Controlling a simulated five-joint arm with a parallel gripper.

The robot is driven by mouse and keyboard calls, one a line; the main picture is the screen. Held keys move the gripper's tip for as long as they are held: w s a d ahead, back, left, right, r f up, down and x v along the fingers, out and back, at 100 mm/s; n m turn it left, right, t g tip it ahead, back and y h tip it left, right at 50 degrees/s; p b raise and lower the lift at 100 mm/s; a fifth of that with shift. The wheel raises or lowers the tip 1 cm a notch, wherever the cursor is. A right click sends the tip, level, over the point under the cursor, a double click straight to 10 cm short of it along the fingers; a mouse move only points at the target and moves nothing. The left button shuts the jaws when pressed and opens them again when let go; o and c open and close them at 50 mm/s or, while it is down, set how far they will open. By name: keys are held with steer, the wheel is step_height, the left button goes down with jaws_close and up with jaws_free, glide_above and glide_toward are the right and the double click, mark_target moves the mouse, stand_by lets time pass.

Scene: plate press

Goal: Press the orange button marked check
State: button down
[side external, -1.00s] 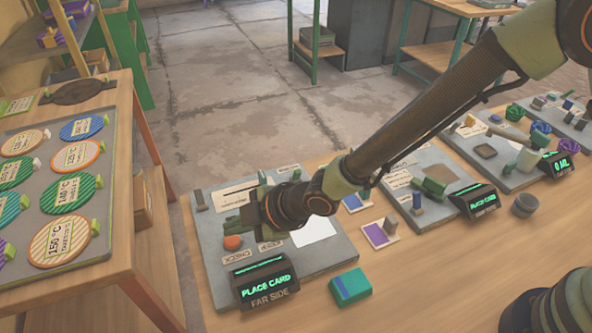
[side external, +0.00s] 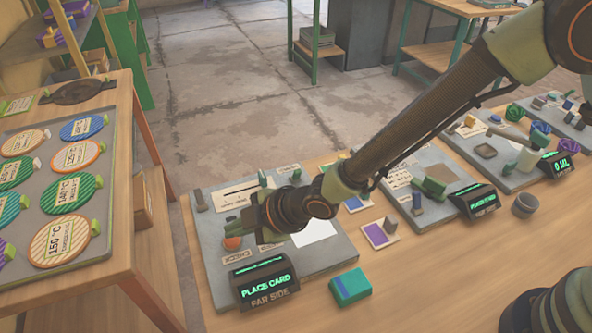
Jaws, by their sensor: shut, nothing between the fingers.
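The orange button (side external: 232,244) sits on the grey panel (side external: 216,273) at the left end of the bench, beside a small label that appears to read CHECK (side external: 237,254). My gripper (side external: 232,230) is shut and empty, its green fingers over the button. The fingers hide the button's top part. I cannot tell whether they touch it or hover just above it.
A black display (side external: 264,282) on the panel's near edge reads PLACE CARD and FAR SIDE. A white sheet (side external: 314,232) and a teal block (side external: 350,286) lie to the right. More panels (side external: 515,170) stand farther right. A rack of round discs (side external: 66,190) is at left.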

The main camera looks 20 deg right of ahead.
mark_target(239, 240)
steer(key=shift+f, duration=0.4)
stand_by(0.7)
steer(key=shift+r, duration=0.8)
steer(key=shift+r, duration=0.1)
steer(key=shift+r, duration=2.45)
